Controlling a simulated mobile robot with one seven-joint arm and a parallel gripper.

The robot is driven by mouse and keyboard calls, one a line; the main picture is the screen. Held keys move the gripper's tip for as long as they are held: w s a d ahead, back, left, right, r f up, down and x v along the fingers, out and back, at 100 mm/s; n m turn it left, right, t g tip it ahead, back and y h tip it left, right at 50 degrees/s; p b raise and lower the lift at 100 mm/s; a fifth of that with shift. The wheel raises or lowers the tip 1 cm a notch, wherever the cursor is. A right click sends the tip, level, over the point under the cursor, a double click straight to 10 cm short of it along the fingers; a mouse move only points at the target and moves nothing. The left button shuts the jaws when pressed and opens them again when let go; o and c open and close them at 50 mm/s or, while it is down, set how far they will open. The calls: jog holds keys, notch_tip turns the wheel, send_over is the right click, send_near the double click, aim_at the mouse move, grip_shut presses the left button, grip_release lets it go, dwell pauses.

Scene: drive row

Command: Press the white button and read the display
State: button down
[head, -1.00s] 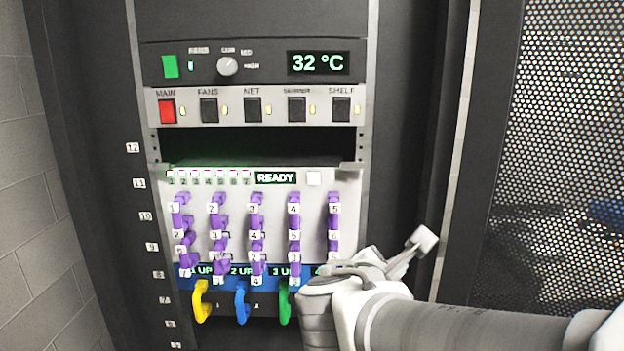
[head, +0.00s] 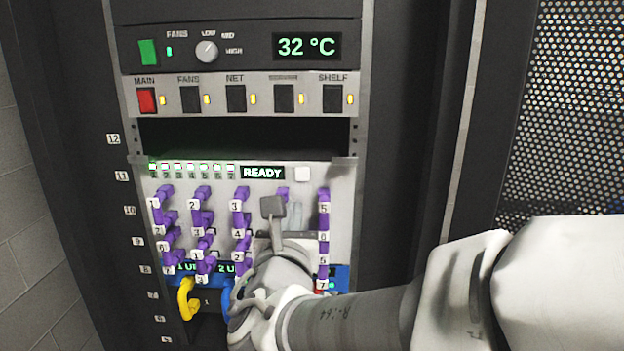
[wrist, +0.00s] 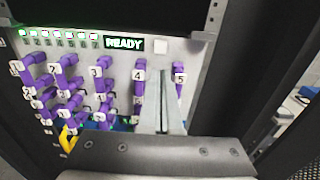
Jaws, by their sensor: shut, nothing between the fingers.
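The white button (head: 302,174) is a small square on the light grey panel, right of the display (head: 262,173), which reads READY in pale green letters. In the wrist view the white button (wrist: 161,46) is clear, and the display (wrist: 124,44) also reads READY. My gripper (head: 293,212) is in front of the panel below the button, partly hidden by my wrist. In the wrist view my gripper (wrist: 162,74) has its fingers together and empty, with the tips just below the button. I cannot tell how far the tips are from the panel.
Several numbered purple levers (head: 240,205) stick out of the panel around my gripper. Yellow (head: 187,298) and blue cables hang below. Above are a dark empty slot (head: 245,137), a switch row (head: 237,97) and a 32 °C readout (head: 307,46). A perforated door (head: 565,110) stands right.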

aim_at(302, 174)
jog(key=w, duration=0.9)
jog(key=w+p, duration=0.1)
jog(key=w, duration=0.4)
jog(key=shift+d, duration=0.3)
jog(key=shift+w, duration=0.1)
